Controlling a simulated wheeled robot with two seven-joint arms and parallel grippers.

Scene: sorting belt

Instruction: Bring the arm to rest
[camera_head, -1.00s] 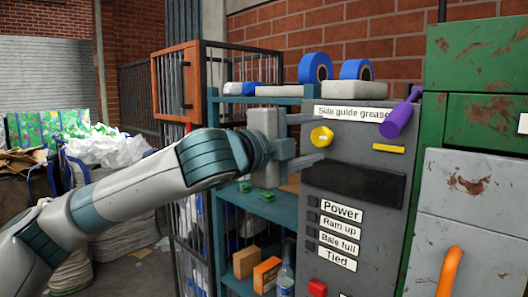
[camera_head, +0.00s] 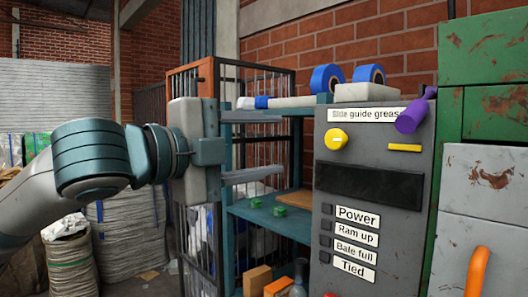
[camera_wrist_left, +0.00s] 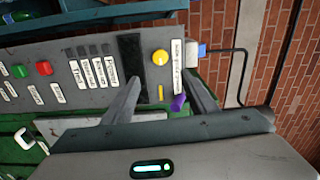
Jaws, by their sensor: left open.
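My left arm comes in from the left in the head view. Its gripper (camera_head: 281,146) is open and empty, with its two grey fingers pointing right toward the grey control panel (camera_head: 360,142). The fingertips stand short of the panel, left of its yellow knob (camera_head: 336,139), and appear apart from it. My right gripper is not in view.
A teal shelf (camera_head: 265,213) with green pieces and orange boxes stands behind the gripper. Green and grey cabinets (camera_head: 483,185) stand at the right. White sacks (camera_head: 125,235) lie at the left.

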